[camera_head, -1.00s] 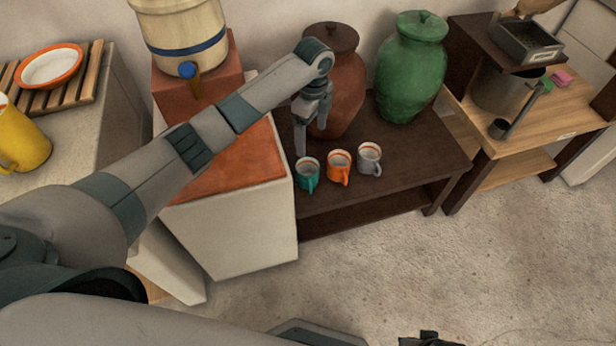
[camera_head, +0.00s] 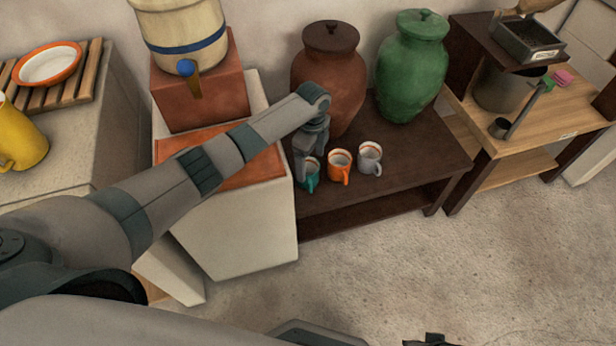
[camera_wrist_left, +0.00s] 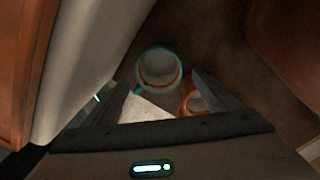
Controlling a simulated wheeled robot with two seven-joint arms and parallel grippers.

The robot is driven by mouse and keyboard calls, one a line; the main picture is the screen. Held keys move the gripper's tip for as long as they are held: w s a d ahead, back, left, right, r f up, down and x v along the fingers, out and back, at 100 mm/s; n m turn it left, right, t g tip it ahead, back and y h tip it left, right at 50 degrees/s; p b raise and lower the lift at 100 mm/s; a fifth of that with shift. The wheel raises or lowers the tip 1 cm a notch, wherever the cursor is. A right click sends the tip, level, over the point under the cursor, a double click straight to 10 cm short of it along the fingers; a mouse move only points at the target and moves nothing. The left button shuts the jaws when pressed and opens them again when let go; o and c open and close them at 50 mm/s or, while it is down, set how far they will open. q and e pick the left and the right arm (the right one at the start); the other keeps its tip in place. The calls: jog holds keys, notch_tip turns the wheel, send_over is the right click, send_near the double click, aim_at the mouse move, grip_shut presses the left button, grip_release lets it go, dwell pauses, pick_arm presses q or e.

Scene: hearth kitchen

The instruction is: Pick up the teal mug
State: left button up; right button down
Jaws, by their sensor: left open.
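The teal mug (camera_head: 311,177) stands on the dark low table, leftmost in a row of mugs. My left gripper (camera_head: 304,172) is open and reaches down at the teal mug, hiding part of it in the head view. In the left wrist view the teal mug (camera_wrist_left: 159,68) shows from above with its pale inside, just beyond and between the open fingers of my left gripper (camera_wrist_left: 162,92). I cannot tell whether a finger touches it. My right gripper (camera_head: 430,340) shows only as a dark bit at the bottom edge.
An orange mug (camera_head: 340,167) stands close to the right of the teal mug, then a grey mug (camera_head: 370,158). A brown jar (camera_head: 328,75) and a green jar (camera_head: 410,65) stand behind. A white block with a red top (camera_head: 235,235) borders the dark table (camera_head: 420,160) on the left.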

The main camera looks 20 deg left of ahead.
aim_at(309, 170)
pick_arm(q)
jog(key=shift+f, duration=0.15)
pick_arm(e)
jog(key=shift+w, duration=0.15)
pick_arm(q)
jog(key=f, duration=0.4)
jog(key=shift+a+f+b, duration=0.2)
jog(key=shift+b, duration=0.1)
jog(key=shift+f, duration=0.25)
pick_arm(e)
notch_tip(309, 170, up, 2)
jog(key=shift+r, duration=0.1)
pick_arm(q)
jog(key=shift+c, duration=0.3)
jog(key=c, duration=1.1)
pick_arm(e)
jog(key=shift+f, duration=0.2)
pick_arm(q)
jog(key=shift+r, duration=0.1)
jog(key=shift+c, duration=0.2)
